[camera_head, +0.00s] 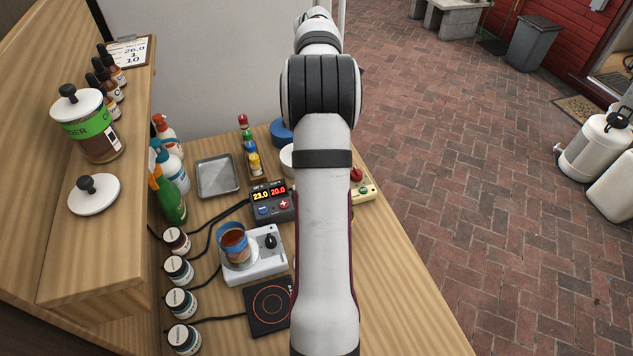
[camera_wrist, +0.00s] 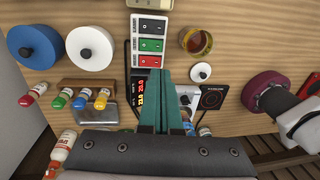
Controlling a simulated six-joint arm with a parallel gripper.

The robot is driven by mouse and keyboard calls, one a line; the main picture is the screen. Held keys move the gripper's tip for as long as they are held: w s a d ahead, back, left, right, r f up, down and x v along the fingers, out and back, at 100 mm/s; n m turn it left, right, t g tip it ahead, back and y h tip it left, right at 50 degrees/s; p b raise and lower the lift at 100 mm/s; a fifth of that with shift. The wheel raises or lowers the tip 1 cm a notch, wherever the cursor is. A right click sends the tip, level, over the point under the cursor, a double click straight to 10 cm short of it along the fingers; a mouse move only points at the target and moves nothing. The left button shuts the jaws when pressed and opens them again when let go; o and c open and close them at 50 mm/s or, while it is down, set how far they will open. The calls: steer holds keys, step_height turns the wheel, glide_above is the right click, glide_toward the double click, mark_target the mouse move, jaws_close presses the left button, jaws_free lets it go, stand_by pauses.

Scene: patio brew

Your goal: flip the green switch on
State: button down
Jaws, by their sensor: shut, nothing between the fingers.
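A white switch panel (camera_wrist: 135,17) is at the top centre of the wrist view, with a black, a green and a red rocker in a column. The green switch (camera_wrist: 148,44) is the middle one; its on or off position is too small to tell. My gripper (camera_wrist: 160,72) is shut and empty, its teal fingers pointing toward the panel. In the picture its tips are just below the red rocker, apart from the green one; their height above the panel cannot be told. In the head view my arm hides the gripper, and I cannot make out the green switch there.
A glass of amber liquid (camera_wrist: 196,41) stands right of the panel, with a white lid (camera_wrist: 201,72) near it. White (camera_wrist: 90,48) and blue (camera_wrist: 34,45) round containers are left.

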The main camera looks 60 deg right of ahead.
steer(key=f, duration=0.4)
steer(key=a+f, duration=0.1)
steer(key=f, duration=0.4)
steer(key=s+f, duration=0.1)
steer(key=f, duration=0.3)
steer(key=shift+s+a+f, duration=0.1)
steer(key=shift+a+f, duration=0.05)
steer(key=shift+f, duration=0.25)
steer(key=shift+s+a+f, duration=0.1)
steer(key=shift+f, duration=0.2)
steer(key=shift+r, duration=0.1)
steer(key=shift+w+d+r, duration=0.25)
steer(key=shift+w+d, duration=0.3)
steer(key=shift+d, duration=0.05)
